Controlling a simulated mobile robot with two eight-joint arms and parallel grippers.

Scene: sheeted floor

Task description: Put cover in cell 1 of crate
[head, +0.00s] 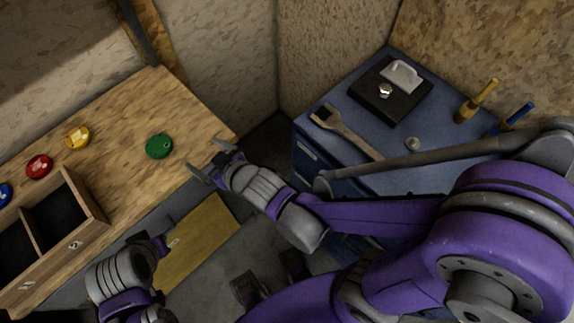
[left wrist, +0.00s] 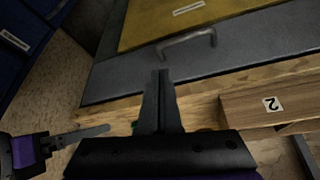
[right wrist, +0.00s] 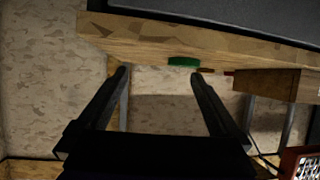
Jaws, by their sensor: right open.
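Several round covers lie on the wooden bench: a green one (head: 159,146), a yellow one (head: 77,137), a red one (head: 39,167) and a blue one (head: 3,193) cut by the picture edge. My right gripper (head: 209,160) is open and empty, just right of the green cover, which also shows beyond the fingers in the right wrist view (right wrist: 184,62). My left gripper (left wrist: 161,74) looks shut and empty.
A blue cabinet (head: 345,116) at the right carries a wrench (head: 345,132), a black block (head: 377,104), and yellow (head: 477,100) and blue-handled (head: 518,117) tools. Bench space around the green cover is clear.

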